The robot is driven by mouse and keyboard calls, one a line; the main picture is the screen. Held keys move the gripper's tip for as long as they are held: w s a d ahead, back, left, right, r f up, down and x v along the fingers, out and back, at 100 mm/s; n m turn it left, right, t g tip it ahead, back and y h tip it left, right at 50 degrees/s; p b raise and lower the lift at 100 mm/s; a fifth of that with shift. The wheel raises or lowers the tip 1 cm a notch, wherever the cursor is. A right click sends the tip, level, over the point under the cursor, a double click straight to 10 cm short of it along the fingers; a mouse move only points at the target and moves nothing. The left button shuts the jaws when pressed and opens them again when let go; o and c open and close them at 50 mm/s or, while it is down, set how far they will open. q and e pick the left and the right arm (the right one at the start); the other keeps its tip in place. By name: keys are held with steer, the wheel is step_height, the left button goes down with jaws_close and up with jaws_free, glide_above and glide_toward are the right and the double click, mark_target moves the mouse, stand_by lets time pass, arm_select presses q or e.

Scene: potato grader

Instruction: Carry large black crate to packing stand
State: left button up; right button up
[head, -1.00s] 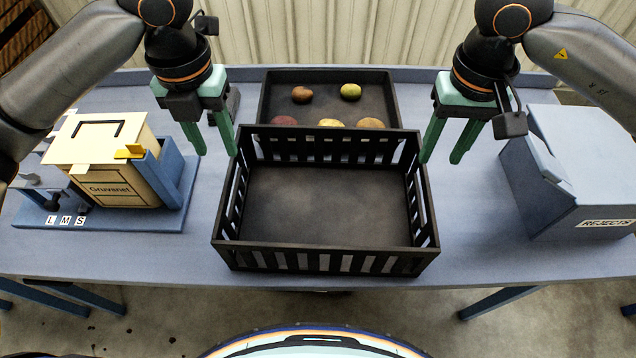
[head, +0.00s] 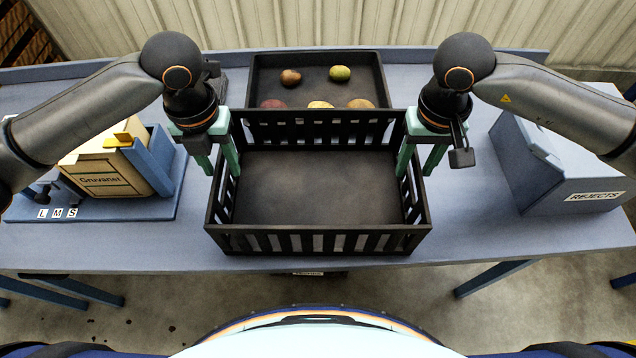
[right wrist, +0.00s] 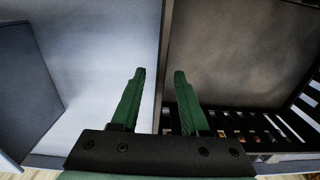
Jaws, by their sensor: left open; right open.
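The large black crate (head: 318,242) stands upright and empty on the blue-grey table, with slatted sides. It also fills the right part of the right wrist view (right wrist: 236,122). My left gripper (head: 218,166) is open at the crate's left side wall, with one finger close to the rim. My right gripper (head: 417,165) is open at the right side wall. In the right wrist view my right gripper's green fingers (right wrist: 156,80) point down on either side of the crate's wall edge. Contact cannot be told. No packing stand is recognisable in view.
A dark tray (head: 377,72) with several potatoes lies behind the crate. A wooden Gruvanet box (head: 102,180) on a blue stand is at left, and a blue REJECTS bin (head: 562,180) at right. Bare table (head: 120,240) lies left of the crate.

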arm_select(q)
steer(key=shift+f, duration=1.45)
arm_select(e)
steer(key=shift+f, duration=1.45)
arm_select(q)
jaws_close()
arm_select(e)
jaws_close()
steer(key=shift+r, duration=0.1)
